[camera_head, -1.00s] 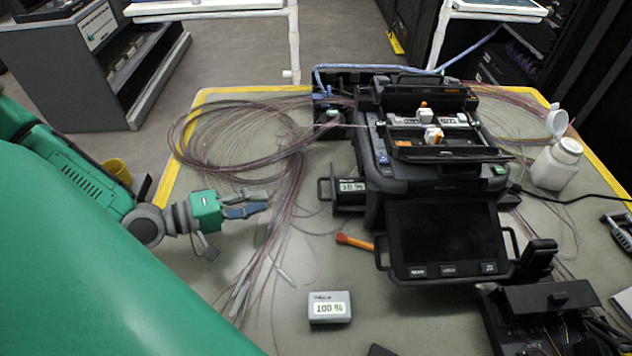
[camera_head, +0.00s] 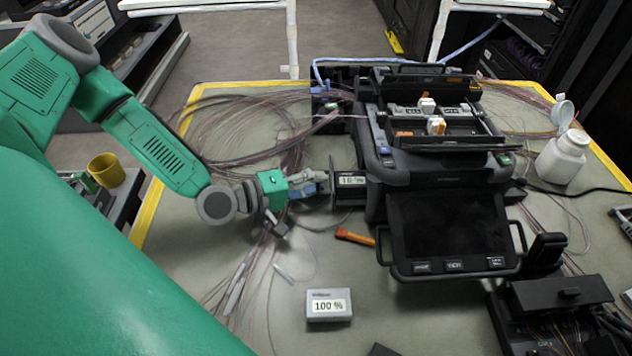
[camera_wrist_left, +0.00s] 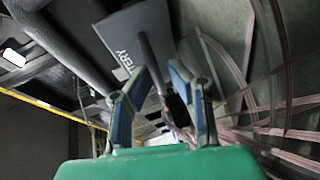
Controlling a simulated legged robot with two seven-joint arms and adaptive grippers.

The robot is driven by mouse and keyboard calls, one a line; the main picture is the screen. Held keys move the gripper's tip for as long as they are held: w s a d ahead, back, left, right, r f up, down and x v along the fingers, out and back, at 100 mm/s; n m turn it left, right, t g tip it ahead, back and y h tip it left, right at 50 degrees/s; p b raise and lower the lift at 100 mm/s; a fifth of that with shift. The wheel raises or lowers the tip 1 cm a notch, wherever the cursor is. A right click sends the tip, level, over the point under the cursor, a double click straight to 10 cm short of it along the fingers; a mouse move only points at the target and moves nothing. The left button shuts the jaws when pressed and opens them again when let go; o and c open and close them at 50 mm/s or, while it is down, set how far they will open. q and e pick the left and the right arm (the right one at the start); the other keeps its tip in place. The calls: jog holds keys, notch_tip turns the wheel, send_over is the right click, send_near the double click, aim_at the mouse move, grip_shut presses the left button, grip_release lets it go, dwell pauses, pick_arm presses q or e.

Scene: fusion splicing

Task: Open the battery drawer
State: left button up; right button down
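The battery drawer (camera_head: 351,192) is a small dark unit with a "10 %" display on the left side of the splicer (camera_head: 440,170). Its upright handle (camera_head: 333,186) faces left. My left gripper (camera_head: 318,182) is at this handle, level with it. In the left wrist view the blue-padded fingers (camera_wrist_left: 160,72) reach to either side of the grey handle bar (camera_wrist_left: 152,52), in front of a panel marked "BATTERY" (camera_wrist_left: 130,35). Whether the pads press on the bar cannot be told. My right gripper is not in view.
A grey battery reading "100 %" (camera_head: 329,305) lies on the table at the front. An orange tool (camera_head: 354,237) lies below the drawer. Loose fibres (camera_head: 240,135) spread at left. A white bottle (camera_head: 563,157) stands at right.

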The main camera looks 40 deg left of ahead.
pick_arm(q)
grip_shut()
jog(key=shift+s+a+f, duration=0.1)
jog(key=shift+s+a, duration=0.75)
jog(key=shift+a, duration=0.15)
grip_release()
jog(key=shift+w, duration=0.1)
jog(key=v, duration=0.8)
jog(key=shift+s+a, duration=0.25)
jog(key=shift+a, duration=0.1)
jog(key=shift+v, duration=1.6)
jog(key=shift+d, duration=0.1)
